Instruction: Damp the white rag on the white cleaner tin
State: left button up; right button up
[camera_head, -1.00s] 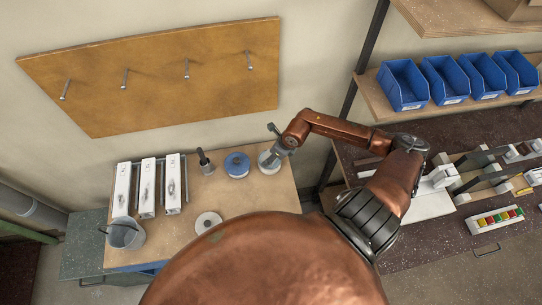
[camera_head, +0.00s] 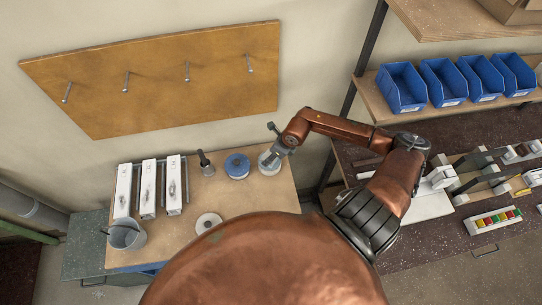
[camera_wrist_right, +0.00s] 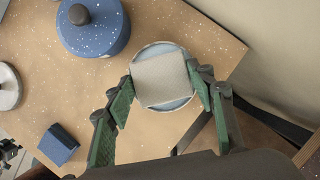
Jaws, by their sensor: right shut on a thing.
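The white cleaner tin (camera_head: 266,167) stands at the right back of the wooden bench top. In the right wrist view its round pale rim (camera_wrist_right: 150,49) shows around the white rag (camera_wrist_right: 161,78), a folded square pad. My right gripper (camera_wrist_right: 163,88) is shut on the rag, with a green-padded finger at either side. The rag lies over the tin's mouth; I cannot tell how firmly it presses there. In the head view my right gripper (camera_head: 277,146) is right at the tin, and the rag is hard to make out. My left gripper is not in view.
A blue tin (camera_head: 237,166) stands close left of the white one. A dark-handled tool (camera_head: 205,163), a white disc (camera_head: 208,223), white profiles (camera_head: 148,189) and a grey bucket (camera_head: 126,234) share the bench. A blue block (camera_wrist_right: 58,146) shows in the wrist view.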

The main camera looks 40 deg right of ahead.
jog(key=shift+r+p, duration=1.3)
jog(key=shift+r, duration=1.3)
